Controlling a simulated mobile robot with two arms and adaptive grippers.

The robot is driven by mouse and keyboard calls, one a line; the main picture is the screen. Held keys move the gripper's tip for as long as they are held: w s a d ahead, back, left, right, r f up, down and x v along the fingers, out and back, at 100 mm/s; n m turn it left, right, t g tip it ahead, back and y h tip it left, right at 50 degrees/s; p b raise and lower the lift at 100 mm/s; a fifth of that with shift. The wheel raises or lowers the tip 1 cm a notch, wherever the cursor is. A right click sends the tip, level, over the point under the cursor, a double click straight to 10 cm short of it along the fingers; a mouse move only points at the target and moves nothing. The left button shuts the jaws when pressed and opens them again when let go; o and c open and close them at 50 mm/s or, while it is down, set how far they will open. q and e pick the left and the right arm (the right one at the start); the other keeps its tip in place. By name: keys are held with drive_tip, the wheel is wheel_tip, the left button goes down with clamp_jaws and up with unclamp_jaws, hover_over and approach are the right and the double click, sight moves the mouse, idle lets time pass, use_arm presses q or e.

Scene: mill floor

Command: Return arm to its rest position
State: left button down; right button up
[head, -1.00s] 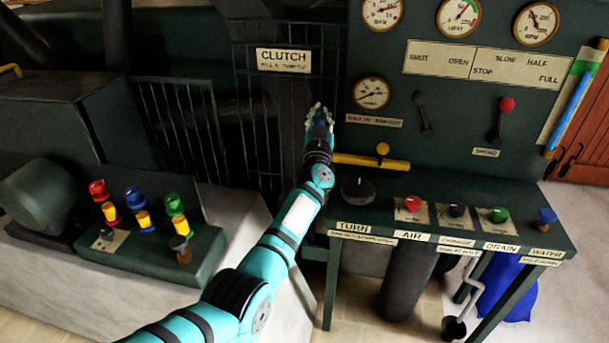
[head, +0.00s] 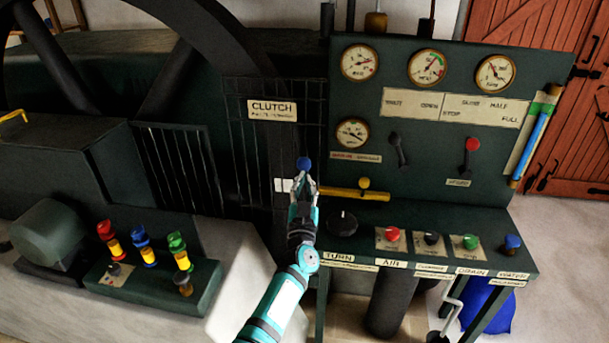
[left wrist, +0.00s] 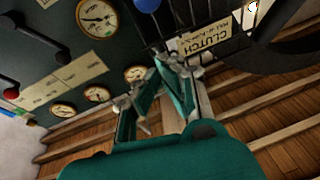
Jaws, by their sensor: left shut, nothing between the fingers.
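My left arm, teal with black bands, reaches up from the bottom of the head view. My left gripper (head: 303,190) is shut and empty, in front of the panel's left edge. A blue ball knob (head: 304,163) shows just above its fingertips in the head view; I cannot tell whether they touch. In the left wrist view the gripper (left wrist: 155,82) is closed, with the blue knob (left wrist: 147,4) at the top edge, apart from the fingers. My right gripper does not show.
A dark green panel with gauges (head: 360,62) and levers (head: 470,155) stands to the right. Below it is a bench with coloured knobs (head: 391,235) and a yellow handle (head: 345,193). The CLUTCH sign (head: 273,110) hangs on a black grille. A box with coloured lamps (head: 150,285) stands left.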

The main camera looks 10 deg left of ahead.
use_arm(q)
drive_tip(key=s+f+m+g+h+b, duration=0.1)
drive_tip(key=s+f+g, duration=0.2)
drive_tip(key=s+f, duration=0.8)
drive_tip(key=s+a+f+m+g+h, duration=0.15)
drive_tip(key=s+f+g, duration=0.3)
drive_tip(key=f, duration=1.35)
drive_tip(key=s+f+m+g+h+b, duration=0.1)
drive_tip(key=s+f+g+h, duration=0.1)
drive_tip(key=s+f, duration=0.9)
drive_tip(key=s+a+f+g, duration=0.3)
drive_tip(key=s+f, duration=0.4)
drive_tip(key=s, duration=0.6)
drive_tip(key=s+a+f+g+y+b, duration=0.1)
drive_tip(key=s+a+f+g, duration=0.2)
drive_tip(key=s+f, duration=0.5)
drive_tip(key=s+a+f+g+y+b, duration=0.1)
drive_tip(key=s+a+f+g, duration=0.3)
drive_tip(key=s, duration=1.4)
wheel_tip(320, 180, down, 4)
drive_tip(key=shift+s+r+n, duration=0.2)
drive_tip(key=shift+s+n, duration=0.15)
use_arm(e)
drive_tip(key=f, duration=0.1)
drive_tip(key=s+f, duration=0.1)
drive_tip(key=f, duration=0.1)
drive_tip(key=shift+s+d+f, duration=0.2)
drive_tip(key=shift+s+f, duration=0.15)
